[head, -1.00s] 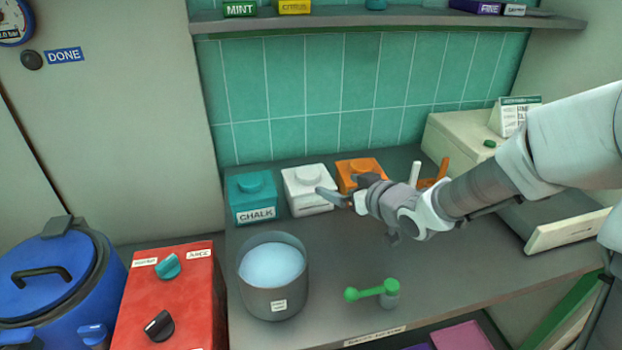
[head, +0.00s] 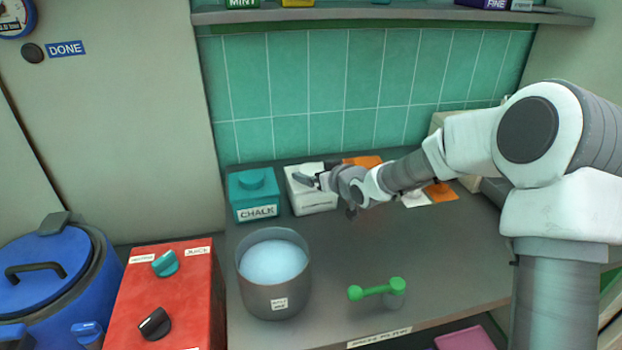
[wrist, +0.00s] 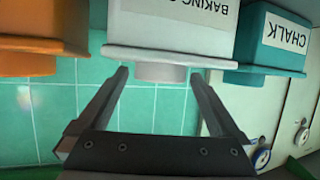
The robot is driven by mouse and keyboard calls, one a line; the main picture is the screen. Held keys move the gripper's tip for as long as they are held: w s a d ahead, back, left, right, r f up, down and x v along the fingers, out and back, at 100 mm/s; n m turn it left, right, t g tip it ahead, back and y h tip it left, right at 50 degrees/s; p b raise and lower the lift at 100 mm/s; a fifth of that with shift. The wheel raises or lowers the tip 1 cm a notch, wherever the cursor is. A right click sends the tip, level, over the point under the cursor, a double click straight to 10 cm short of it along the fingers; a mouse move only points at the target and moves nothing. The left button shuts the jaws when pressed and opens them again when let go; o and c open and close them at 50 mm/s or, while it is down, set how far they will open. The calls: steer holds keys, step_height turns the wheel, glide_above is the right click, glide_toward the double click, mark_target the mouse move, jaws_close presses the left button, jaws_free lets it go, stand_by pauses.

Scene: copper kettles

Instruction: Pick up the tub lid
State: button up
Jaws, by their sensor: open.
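The white tub (head: 316,203), labelled as baking soda in the wrist view, stands at the back of the counter between the teal chalk tub (head: 254,196) and an orange tub (head: 366,161). Its white lid (wrist: 165,54) with a round knob (wrist: 160,73) shows upside down in the wrist view. My gripper (wrist: 159,75) is open, with one finger on each side of the knob in that view and a gap to both; contact cannot be told. In the head view my gripper (head: 308,181) is over the white tub and hides part of its lid and of the orange tub.
A dark pot (head: 275,291) with pale blue contents stands in front of the tubs. A teal tiled wall (head: 300,85) rises close behind. The middle of the counter (head: 430,250) is clear.

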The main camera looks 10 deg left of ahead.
steer(key=shift+w+a+f, duration=0.2)
steer(key=shift+w+a, duration=0.1)
steer(key=c, duration=1.2)
steer(key=shift+c, duration=0.3)
steer(key=shift+r, duration=0.2)
